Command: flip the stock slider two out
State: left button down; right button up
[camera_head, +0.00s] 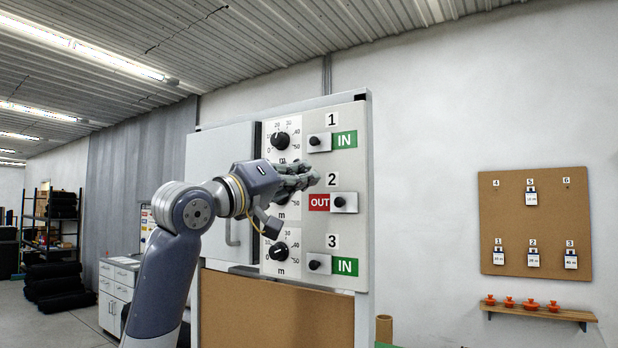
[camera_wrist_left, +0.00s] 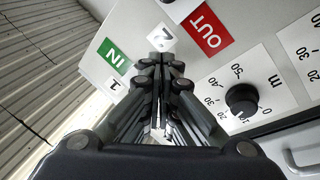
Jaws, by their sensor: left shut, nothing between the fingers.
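The stock slider two (camera_head: 344,203) is a light plate with a dark knob, under the number 2 on the panel. Its plate sits to the right and the red OUT label (camera_head: 319,203) shows at its left. In the left wrist view the OUT label (camera_wrist_left: 207,30) is near the top, with part of the slider cut off by the top edge. My left gripper (camera_head: 314,178) is shut and empty, up and left of slider two, near the number 2. Its fingers (camera_wrist_left: 164,68) point toward the panel in the wrist view. My right gripper is out of view.
Slider one (camera_head: 319,142) above and slider three (camera_head: 319,265) below show green IN labels. Dials stand left of the sliders; my left gripper partly hides the middle one. A corkboard (camera_head: 535,225) with tags hangs on the right wall above a small shelf (camera_head: 538,313).

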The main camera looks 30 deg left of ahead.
pick_arm(q)
jog(key=b+v, duration=0.3)
jog(key=v, duration=0.4)
jog(key=shift+s+d+f, duration=0.15)
jog(key=shift+d+f, duration=0.05)
jog(key=shift+d, duration=0.05)
jog(key=shift+d, duration=0.1)
